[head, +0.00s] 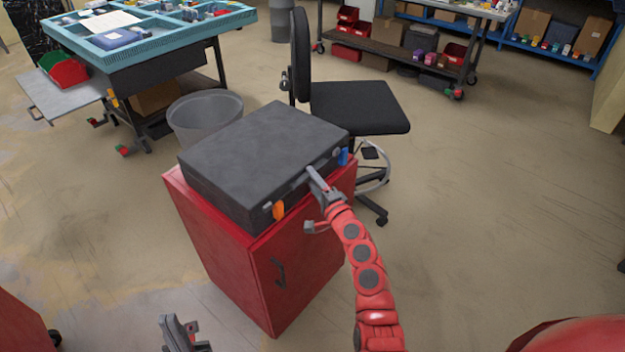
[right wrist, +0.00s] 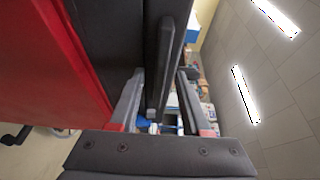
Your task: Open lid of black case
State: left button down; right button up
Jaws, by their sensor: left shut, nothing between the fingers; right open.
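The black case (head: 255,150) lies flat with its lid shut on a red cabinet (head: 290,270). Its front has an orange latch (head: 278,210) and a blue latch (head: 343,157), with a dark handle between them. My right gripper (head: 314,199) is open at the middle of the case's front. In the right wrist view, the dark handle (right wrist: 172,60) stands between the two spread fingers (right wrist: 160,100); I cannot tell whether they touch it. My left gripper (head: 186,335) is shut and empty, low in the head view, well away from the case.
A grey bin (head: 205,116) and a black chair (head: 355,107) stand close behind the cabinet. A workbench with a teal top (head: 150,36) is at the back left, and a shelf cart (head: 400,52) at the back. The floor (head: 500,210) to the right is clear.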

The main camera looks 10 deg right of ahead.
jog(key=shift+w, duration=0.2)
grip_shut()
dwell(1.4)
